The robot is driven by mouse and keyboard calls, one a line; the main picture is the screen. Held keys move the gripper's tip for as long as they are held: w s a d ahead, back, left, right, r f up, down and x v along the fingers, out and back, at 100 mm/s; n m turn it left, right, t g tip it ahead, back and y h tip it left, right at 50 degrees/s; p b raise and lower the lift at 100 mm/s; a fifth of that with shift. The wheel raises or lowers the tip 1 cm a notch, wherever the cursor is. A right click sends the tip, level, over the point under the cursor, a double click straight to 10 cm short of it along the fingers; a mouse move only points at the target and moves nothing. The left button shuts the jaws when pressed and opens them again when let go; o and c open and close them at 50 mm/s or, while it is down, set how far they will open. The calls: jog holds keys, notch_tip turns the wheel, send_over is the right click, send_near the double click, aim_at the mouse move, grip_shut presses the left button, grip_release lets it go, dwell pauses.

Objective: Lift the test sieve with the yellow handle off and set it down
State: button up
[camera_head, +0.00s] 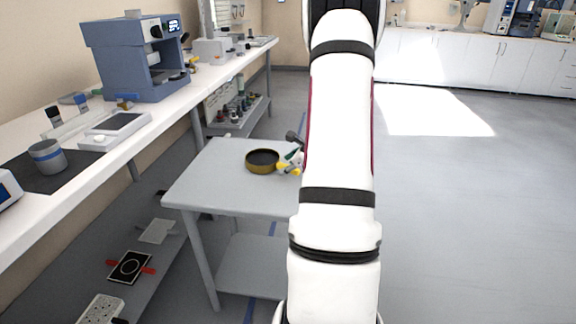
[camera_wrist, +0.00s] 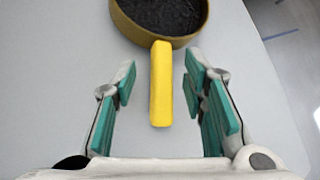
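The test sieve (camera_head: 262,161) is a round, shallow, brass-coloured pan with a dark inside. It rests on a small grey table (camera_head: 222,185). In the wrist view the sieve (camera_wrist: 126,22) is at the top, partly cut off by the frame edge. Its yellow handle (camera_wrist: 161,84) points toward my gripper (camera_wrist: 164,90). My gripper is open, with green-padded fingers on both sides of the handle and a gap on each side. In the head view the handle (camera_head: 282,168) shows beside the sieve, and my arm hides most of the gripper.
A long white bench (camera_head: 160,118) on the left bears a blue-grey machine (camera_head: 140,60), a balance-like device (camera_head: 118,124) and a grey cup (camera_head: 47,157). The small table's top is clear around the sieve. Open floor (camera_head: 460,200) lies to the right.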

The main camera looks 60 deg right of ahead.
jog(key=v, duration=1.1)
jog(key=shift+s+r, duration=0.25)
jog(key=shift+r, duration=0.05)
jog(key=w+a+r+n+y, duration=0.2)
jog(key=w+a+r+n, duration=0.1)
jog(key=a, duration=0.4)
jog(key=w+a+r+n+y, duration=0.1)
jog(key=w+a+r+n, duration=0.25)
jog(key=a, duration=0.35)
jog(key=w+a+r+n+y, duration=0.2)
jog(key=a+n, duration=0.2)
jog(key=a, duration=0.3)
jog(key=s+a+r+n+g+y, duration=0.1)
jog(key=s+a+r+n+g, duration=0.15)
jog(key=a+n, duration=0.55)
jog(key=s+a+r+n+g+y, duration=0.1)
jog(key=s+a+n+g+y, duration=0.15)
jog(key=a, duration=0.95)
jog(key=s+a+f+n+g+h, duration=0.1)
jog(key=s+a+n+g+h, duration=0.15)
jog(key=s+n, duration=0.55)
jog(key=s+a+n+g+h, duration=0.1)
jog(key=s+a+n+h, duration=0.15)
jog(key=s+n, duration=0.55)
notch_tip(320, 180, up, 22)
jog(key=s+m+t+p, duration=0.2)
jog(key=t+p, duration=0.1)
jog(key=p, duration=1.7)
jog(key=shift+f+h, duration=0.2)
jog(key=shift+h, duration=0.15)
